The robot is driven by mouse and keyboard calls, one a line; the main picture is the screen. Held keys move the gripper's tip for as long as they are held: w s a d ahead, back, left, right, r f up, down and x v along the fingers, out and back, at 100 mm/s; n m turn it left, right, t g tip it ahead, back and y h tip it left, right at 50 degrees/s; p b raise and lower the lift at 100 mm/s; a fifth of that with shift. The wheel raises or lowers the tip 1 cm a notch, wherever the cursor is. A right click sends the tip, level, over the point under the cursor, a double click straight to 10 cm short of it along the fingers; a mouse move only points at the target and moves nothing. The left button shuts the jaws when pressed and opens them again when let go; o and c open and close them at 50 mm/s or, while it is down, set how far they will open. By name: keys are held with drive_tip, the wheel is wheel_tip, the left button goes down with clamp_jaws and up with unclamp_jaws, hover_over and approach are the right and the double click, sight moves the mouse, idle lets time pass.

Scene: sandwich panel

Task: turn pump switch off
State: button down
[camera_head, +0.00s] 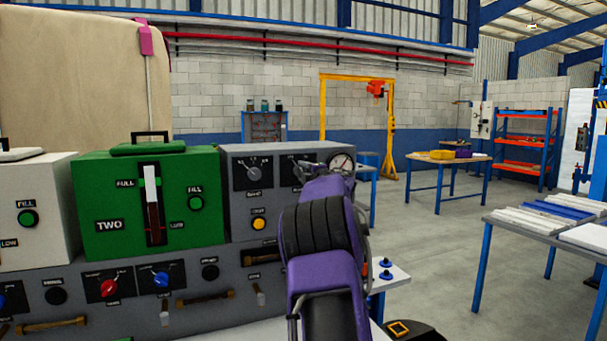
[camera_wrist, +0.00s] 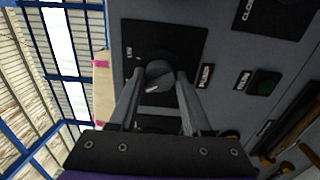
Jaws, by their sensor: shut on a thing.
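In the wrist view a dark grey rotary switch knob (camera_wrist: 157,73) sits on a black square plate (camera_wrist: 185,40) on the grey panel. A small label beside the plate is too small to read for certain; I take this knob as the pump switch. My gripper (camera_wrist: 161,80) is shut on the knob, one finger on each side. The knob has a pale pointer mark, but its exact setting is hard to tell.
In the head view another grey knob (camera_head: 254,174) and a yellow button (camera_head: 259,224) are on the grey box left of my arm. A green box (camera_head: 95,190) stands further left. The lower panel has a red knob (camera_head: 107,288) and a blue knob (camera_head: 162,280). Open floor (camera_head: 440,265) lies right.

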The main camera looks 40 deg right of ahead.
drive_tip(key=shift+c, duration=1.8)
unclamp_jaws()
drive_tip(key=shift+s, duration=0.1)
drive_tip(key=b+v, duration=0.2)
drive_tip(key=v, duration=1.5)
drive_tip(key=shift+s, duration=0.15)
